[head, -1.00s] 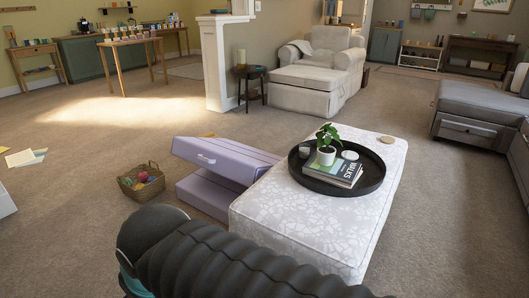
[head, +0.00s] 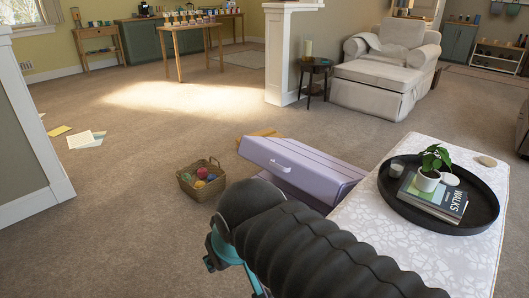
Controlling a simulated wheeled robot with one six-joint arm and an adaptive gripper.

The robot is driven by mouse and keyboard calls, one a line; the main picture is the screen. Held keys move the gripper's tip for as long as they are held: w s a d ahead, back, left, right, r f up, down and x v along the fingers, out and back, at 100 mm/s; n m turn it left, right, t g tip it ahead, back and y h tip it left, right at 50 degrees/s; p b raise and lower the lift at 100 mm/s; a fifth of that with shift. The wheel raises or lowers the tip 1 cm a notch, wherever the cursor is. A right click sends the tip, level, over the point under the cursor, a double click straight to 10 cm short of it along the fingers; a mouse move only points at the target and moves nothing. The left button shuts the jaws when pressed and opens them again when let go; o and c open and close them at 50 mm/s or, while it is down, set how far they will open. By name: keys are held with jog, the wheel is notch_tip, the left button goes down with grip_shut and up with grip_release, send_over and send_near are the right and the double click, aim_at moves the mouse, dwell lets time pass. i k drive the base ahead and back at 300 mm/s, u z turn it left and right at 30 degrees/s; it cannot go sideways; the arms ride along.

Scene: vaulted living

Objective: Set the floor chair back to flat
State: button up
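The floor chair appears to be the lavender padded piece (head: 305,165) on the carpet, right of centre in the head view. Its upper panel is tilted up at an angle over a lower part and has a pale handle on its near face. The lower part is mostly hidden behind my arm and the panel. My arm, in a black ribbed sleeve with teal parts, crosses the lower middle in front of the chair. I cannot make out my gripper's fingers in the head view.
A white patterned ottoman (head: 412,262) stands close to the chair's right, bearing a black tray (head: 483,209) with a plant and books. A wicker basket (head: 203,186) of balls sits left of the chair. A wall end (head: 28,135) stands at far left. Carpet between is open.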

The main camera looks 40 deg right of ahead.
aim_at(328, 179)
jog(key=i, duration=1.7)
jog(key=z, duration=1.5)
